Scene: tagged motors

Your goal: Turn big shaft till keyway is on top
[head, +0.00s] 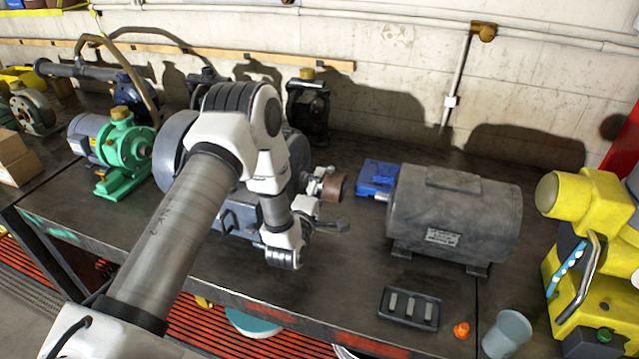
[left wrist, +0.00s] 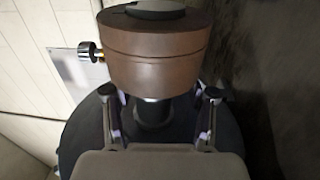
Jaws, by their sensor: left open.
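The big motor (head: 175,140), blue-grey, stands on the bench and is largely hidden behind my left arm. A brown round hub (head: 337,187) sits on its shaft side, facing right. In the left wrist view the brown hub (left wrist: 155,55) fills the top middle, with the dark shaft (left wrist: 152,112) below it. My left gripper (head: 325,200) is open beside the hub. In the left wrist view its fingers (left wrist: 161,103) stand on either side of the shaft; I cannot tell whether they touch it. No keyway can be made out. My right gripper is not in view.
A grey motor (head: 455,215) with a blue box (head: 378,177) stands to the right. A black tray (head: 408,308), an orange piece (head: 461,330) and a cup (head: 507,333) lie near the front edge. A green pump (head: 125,150) stands left, yellow equipment (head: 590,205) right.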

